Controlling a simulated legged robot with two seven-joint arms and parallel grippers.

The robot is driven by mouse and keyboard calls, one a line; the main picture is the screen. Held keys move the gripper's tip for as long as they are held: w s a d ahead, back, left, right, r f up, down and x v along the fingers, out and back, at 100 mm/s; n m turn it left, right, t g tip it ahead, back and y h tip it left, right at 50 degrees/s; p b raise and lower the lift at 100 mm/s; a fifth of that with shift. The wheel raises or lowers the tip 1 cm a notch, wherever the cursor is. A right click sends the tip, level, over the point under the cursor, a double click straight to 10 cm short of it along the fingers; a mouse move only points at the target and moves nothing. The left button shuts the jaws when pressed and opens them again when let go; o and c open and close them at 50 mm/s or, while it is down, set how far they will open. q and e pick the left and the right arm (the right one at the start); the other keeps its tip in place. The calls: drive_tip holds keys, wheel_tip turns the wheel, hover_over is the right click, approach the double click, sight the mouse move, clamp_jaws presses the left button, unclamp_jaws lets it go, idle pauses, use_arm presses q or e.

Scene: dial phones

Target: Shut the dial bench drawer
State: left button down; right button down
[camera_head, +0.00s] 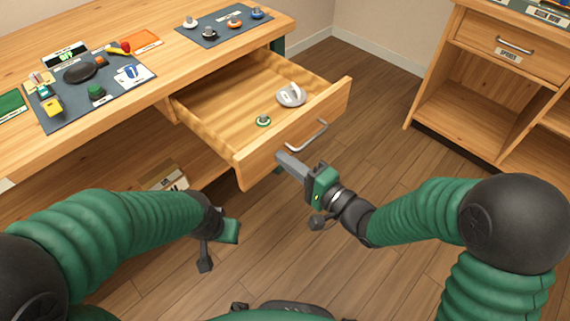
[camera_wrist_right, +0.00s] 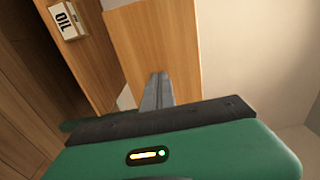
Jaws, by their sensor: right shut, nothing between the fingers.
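The bench drawer (camera_head: 262,150) is pulled well out of the wooden dial bench (camera_head: 120,128). Its front panel (camera_head: 246,173) carries a curved metal handle (camera_head: 308,136); the panel also seems to fill the middle of the right wrist view (camera_wrist_right: 155,40). My right gripper (camera_head: 284,159) is shut and empty, its fingertips at the front panel just below and left of the handle. I cannot tell whether they touch the wood. My left gripper (camera_head: 217,248) hangs low in front of the bench, left of the drawer; its jaw state is unclear.
A grey-white object (camera_head: 291,95) and a small green-based item (camera_head: 263,121) lie in the drawer. Dark mats (camera_head: 140,86) with small parts cover the bench top. An OIL box (camera_wrist_right: 67,20) sits beneath the bench. Another cabinet (camera_head: 470,95) stands right; floor lies between.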

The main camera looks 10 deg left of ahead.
use_arm(q)
drive_tip(key=shift+d, duration=0.25)
use_arm(e)
drive_tip(key=shift+w+d, duration=0.15)
